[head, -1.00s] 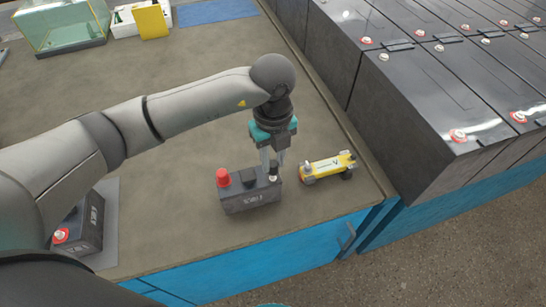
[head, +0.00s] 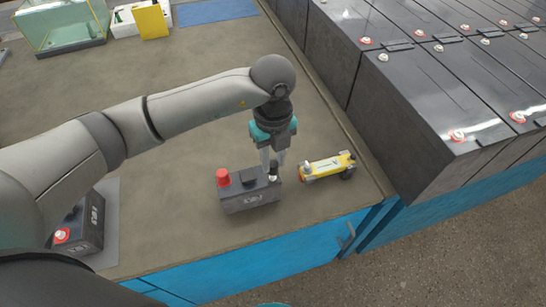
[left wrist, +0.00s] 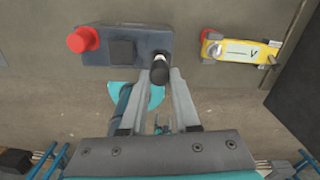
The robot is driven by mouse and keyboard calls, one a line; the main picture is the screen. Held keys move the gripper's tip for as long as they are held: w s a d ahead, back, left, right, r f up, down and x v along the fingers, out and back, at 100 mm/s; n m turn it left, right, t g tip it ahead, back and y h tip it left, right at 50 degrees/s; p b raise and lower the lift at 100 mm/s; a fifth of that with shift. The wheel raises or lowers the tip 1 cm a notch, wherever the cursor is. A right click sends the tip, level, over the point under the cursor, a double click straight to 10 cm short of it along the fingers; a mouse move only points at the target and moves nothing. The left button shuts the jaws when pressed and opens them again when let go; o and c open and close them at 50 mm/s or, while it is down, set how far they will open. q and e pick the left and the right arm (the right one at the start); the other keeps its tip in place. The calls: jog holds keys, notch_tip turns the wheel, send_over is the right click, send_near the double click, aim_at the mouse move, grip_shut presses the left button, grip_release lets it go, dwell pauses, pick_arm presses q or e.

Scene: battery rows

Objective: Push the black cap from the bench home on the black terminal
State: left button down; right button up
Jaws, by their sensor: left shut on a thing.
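A dark grey battery (head: 250,200) stands on the bench near its front edge. A red cap (head: 222,178) covers the post at its left end, and it also shows in the left wrist view (left wrist: 82,40). My left gripper (head: 272,166) points down at the battery's right end. It is shut on the black cap (left wrist: 160,72), which is at the right-end terminal. The fingers hide part of the terminal, so I cannot tell how far down the cap sits. My right gripper is not in view.
A yellow tester (head: 328,167) lies on the bench just right of the battery. Another battery (head: 82,225) stands on a grey mat at the left. Large black battery cells (head: 420,100) stand at the right. The middle of the bench (head: 190,130) is clear.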

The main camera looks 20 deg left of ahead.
pick_arm(q)
jog(key=shift+f+b, duration=0.95)
jog(key=shift+f, duration=0.55)
dwell(1.2)
jog(key=shift+c, duration=0.5)
grip_release()
dwell(0.3)
jog(key=shift+r, duration=0.1)
jog(key=shift+r+p, duration=3.1)
jog(key=shift+r, duration=0.4)
